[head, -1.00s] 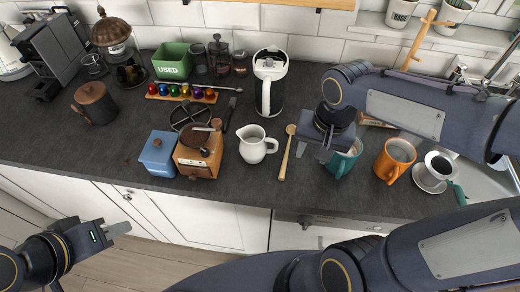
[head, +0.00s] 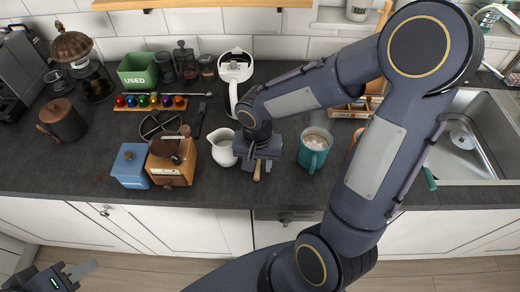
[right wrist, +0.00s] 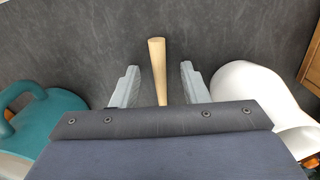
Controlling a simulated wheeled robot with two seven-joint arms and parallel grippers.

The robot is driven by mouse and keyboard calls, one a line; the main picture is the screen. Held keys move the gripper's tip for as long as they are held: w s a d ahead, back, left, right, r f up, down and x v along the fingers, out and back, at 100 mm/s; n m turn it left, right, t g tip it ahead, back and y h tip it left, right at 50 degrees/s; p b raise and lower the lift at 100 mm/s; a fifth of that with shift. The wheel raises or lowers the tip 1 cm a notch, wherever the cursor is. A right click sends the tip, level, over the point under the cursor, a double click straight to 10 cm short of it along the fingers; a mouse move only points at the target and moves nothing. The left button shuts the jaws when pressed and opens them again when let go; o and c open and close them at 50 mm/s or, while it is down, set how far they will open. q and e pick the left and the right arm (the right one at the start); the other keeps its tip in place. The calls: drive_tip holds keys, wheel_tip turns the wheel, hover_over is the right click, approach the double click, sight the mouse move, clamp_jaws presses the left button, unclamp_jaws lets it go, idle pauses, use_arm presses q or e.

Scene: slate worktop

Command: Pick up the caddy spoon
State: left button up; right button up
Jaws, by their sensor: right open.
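The caddy spoon (head: 257,173) is a pale wooden spoon lying on the slate worktop. In the head view only its handle end shows below my right gripper (head: 257,163); the bowl end is hidden behind the gripper and arm. In the right wrist view the handle (right wrist: 158,70) runs between the two grey fingers of my right gripper (right wrist: 160,82), which is open, with a gap on both sides of the handle. My left gripper (head: 80,269) is at the lower left, in front of the cabinets and away from the worktop; its jaw gap is unclear.
A white pitcher (head: 222,149) stands close left of my right gripper, and a teal mug (head: 314,149) to its right. A wooden grinder (head: 172,162) and a blue canister (head: 130,168) stand further left. A white kettle (head: 234,70) is behind. The sink (head: 470,140) is at right.

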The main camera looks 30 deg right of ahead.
clamp_jaws()
drive_tip(key=shift+r, duration=0.1)
idle(0.4)
